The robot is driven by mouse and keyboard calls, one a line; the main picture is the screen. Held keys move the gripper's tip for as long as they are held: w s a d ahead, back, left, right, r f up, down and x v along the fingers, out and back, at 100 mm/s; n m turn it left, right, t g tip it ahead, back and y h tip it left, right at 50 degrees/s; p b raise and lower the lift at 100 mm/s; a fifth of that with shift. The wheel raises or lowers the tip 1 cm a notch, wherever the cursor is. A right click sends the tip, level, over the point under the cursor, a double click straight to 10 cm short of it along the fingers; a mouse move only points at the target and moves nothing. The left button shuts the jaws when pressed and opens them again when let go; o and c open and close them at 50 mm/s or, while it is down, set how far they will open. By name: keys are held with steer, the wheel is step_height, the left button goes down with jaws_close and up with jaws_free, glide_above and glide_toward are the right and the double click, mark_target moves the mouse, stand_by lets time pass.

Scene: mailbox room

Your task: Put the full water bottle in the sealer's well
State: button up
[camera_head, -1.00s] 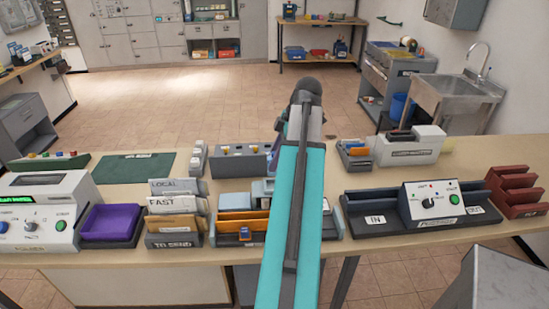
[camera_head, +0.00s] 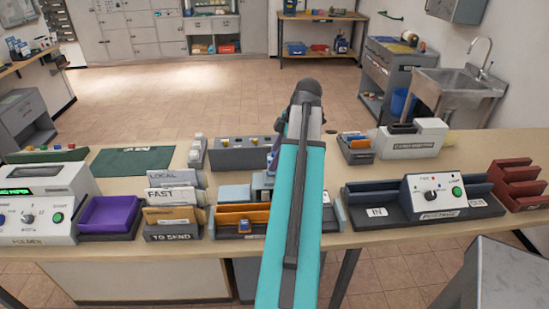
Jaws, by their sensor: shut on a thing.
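I cannot make out the full water bottle in this view. My teal arm rises through the middle of the picture and hides a strip of the counter. My gripper is not visible; it is hidden behind the arm. No machine is clearly readable as the sealer, and no well can be made out. A pale blue and grey device (camera_head: 235,194) stands partly hidden behind the arm. A small bluish piece (camera_head: 273,153) shows just left of the arm, too covered to identify.
The counter (camera_head: 345,173) is crowded. A folder machine (camera_head: 40,207), purple tray (camera_head: 108,214), TO SEND rack (camera_head: 172,222) and IN/OUT machine (camera_head: 432,197) line the front.

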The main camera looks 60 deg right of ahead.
steer(key=shift+f, duration=0.35)
stand_by(0.5)
steer(key=shift+f+b, duration=0.3)
steer(key=shift+f, duration=0.25)
steer(key=shift+f, duration=0.25)
steer(key=o, duration=1.2)
steer(key=shift+s+r+p, duration=0.15)
steer(key=shift+r+p, duration=2)
steer(key=shift+r, duration=1.4)
steer(key=shift+s, duration=0.1)
